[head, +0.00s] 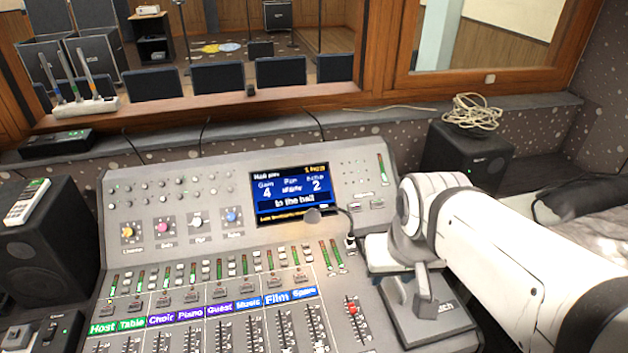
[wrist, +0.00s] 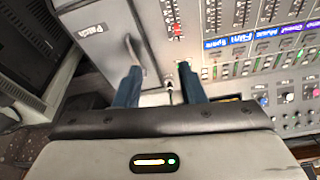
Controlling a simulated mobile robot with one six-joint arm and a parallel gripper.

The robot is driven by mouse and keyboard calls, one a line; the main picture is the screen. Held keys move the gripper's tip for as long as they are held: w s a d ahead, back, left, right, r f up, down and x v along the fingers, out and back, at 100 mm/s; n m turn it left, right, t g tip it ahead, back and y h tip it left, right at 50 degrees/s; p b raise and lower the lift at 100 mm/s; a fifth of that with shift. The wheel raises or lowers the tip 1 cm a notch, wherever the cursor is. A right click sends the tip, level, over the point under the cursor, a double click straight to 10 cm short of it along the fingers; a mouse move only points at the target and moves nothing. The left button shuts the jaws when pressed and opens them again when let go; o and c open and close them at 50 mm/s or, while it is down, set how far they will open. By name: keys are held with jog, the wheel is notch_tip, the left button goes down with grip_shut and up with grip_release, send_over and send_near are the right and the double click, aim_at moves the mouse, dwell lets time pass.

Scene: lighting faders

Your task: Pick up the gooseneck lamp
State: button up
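The gooseneck lamp is a small lamp with a rounded grey head (head: 312,215) and a thin dark neck. The neck bends down to a silver base (head: 350,243) on the mixing desk, right of the display. My gripper (wrist: 160,78) is open in the wrist view, its two dark blue fingers apart. A small part of the lamp (wrist: 170,86) shows between them, nearer the right finger; I see no contact. The rest of the lamp is hidden there by the gripper body. In the head view my arm comes from the right, and the fingertips cannot be made out.
The mixing desk (head: 235,235) has faders, knobs and a lit display (head: 293,194). A grey box with a lever (head: 430,315) sits at the desk's right, close to the left finger in the wrist view (wrist: 95,35). Black speakers (head: 465,160) (head: 40,245) flank the desk.

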jog(key=shift+d, duration=0.3)
jog(key=shift+o, duration=1.2)
jog(key=shift+w+r, duration=0.1)
jog(key=m+g+y, duration=0.2)
jog(key=m+g, duration=0.3)
send_over(351, 232)
jog(key=s+d, duration=0.2)
jog(key=s, duration=0.1)
notch_tip(351, 232, down, 4)
jog(key=w+f+m+g, duration=0.2)
jog(key=w+f, duration=0.5)
jog(key=shift+y, duration=0.3)
jog(key=x, duration=0.7)
jog(key=shift+s+f+p, duration=0.15)
jog(key=shift+s+p, duration=0.05)
jog(key=shift+p, duration=0.15)
